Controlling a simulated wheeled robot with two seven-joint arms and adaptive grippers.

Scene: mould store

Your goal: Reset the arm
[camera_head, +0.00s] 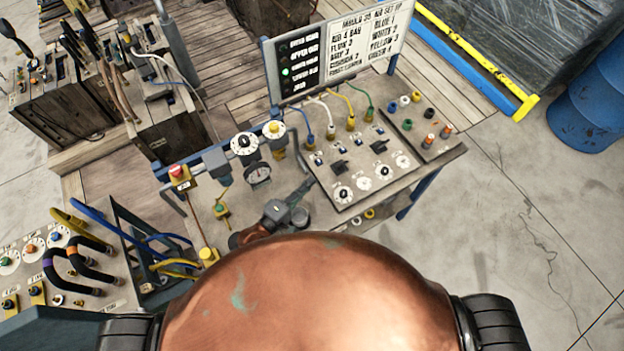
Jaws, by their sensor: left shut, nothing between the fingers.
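My left gripper (301,190) is a small dark grey shape over the bench panel, in the middle of the camera_head view. It is shut and empty, close to the lower left edge of the raised control panel (352,200). I cannot tell whether it touches the bench. Behind it is a copper-coloured part of my arm, and a large copper dome of my own body hides the rest below. My right gripper is not in view.
A dial gauge (258,174), white dials (244,144) and a red-topped switch (178,174) stand left of the gripper. A sign board (330,50) stands behind. Another panel with thick hoses (75,262) is at lower left. Clear floor (530,215) lies right, near a blue drum (592,100).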

